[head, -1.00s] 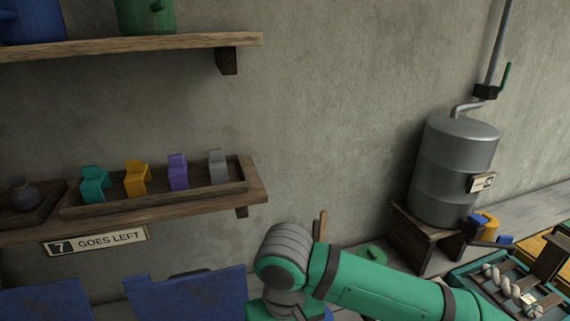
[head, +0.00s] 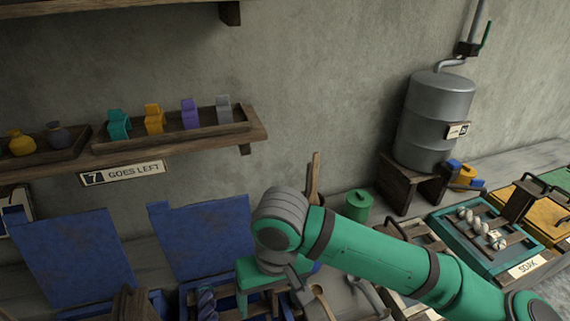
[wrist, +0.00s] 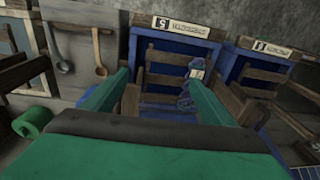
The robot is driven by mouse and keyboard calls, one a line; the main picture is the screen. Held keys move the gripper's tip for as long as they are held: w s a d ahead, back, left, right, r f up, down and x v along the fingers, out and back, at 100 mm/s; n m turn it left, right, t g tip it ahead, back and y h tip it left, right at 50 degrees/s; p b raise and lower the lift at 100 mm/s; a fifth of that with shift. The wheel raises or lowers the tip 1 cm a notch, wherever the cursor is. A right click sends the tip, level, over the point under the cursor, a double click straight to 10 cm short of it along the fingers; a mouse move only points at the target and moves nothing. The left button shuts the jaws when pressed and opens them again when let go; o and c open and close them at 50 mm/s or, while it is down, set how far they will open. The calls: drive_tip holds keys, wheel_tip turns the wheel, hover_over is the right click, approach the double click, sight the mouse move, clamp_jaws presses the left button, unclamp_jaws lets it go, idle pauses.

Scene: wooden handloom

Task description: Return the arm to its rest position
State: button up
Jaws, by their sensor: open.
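My arm (head: 375,258) reaches across the lower right of the head view, with its grey joint bent above the bench. In the wrist view my gripper (wrist: 160,85) has its two green fingers spread wide apart, with nothing held between them. Beyond the fingers is a blue crate (wrist: 180,48) with wooden slats and a label on its rim. A dark blue twisted skein (wrist: 187,98) with a small tag shows just left of the right finger. In the head view the fingertips are hard to make out among the bench items.
Blue open lids (head: 205,238) stand behind the bench at left. A shelf (head: 190,140) holds four-legged coloured pieces and vases. A grey drum (head: 435,115) stands on a wooden stand. A teal tray (head: 480,240) holds a pale skein at right.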

drive_tip(key=w+a+r+n+t+y, duration=0.15)
drive_tip(key=a+y, duration=0.35)
drive_tip(key=a, duration=0.6)
drive_tip(key=w+a+r+m+t+y, duration=0.4)
drive_tip(key=w+a+r+t+y, duration=0.35)
drive_tip(key=a+r+y, duration=0.3)
drive_tip(key=s+d+f+m+t+h, duration=0.45)
drive_tip(key=d+f+h, duration=0.25)
drive_tip(key=f, duration=0.4)
drive_tip(key=s+d+f+m+t+h, duration=0.3)
drive_tip(key=d+f+m+t+h, duration=0.25)
drive_tip(key=f, duration=0.45)
drive_tip(key=s+d+f+n+g+h, duration=0.1)
drive_tip(key=s+d+f+n, duration=0.1)
drive_tip(key=s, duration=0.6)
drive_tip(key=s+d+f+n+g+h, duration=0.1)
drive_tip(key=s+d+f+n, duration=0.2)
drive_tip(key=s+d, duration=0.3)
drive_tip(key=s+d+f+n+g+h, duration=0.2)
drive_tip(key=s+d+f+n, duration=0.1)
drive_tip(key=s, duration=0.7)
drive_tip(key=shift+s+d+f, duration=0.4)
drive_tip(key=shift+d+f, duration=0.05)
drive_tip(key=shift+d, duration=0.05)
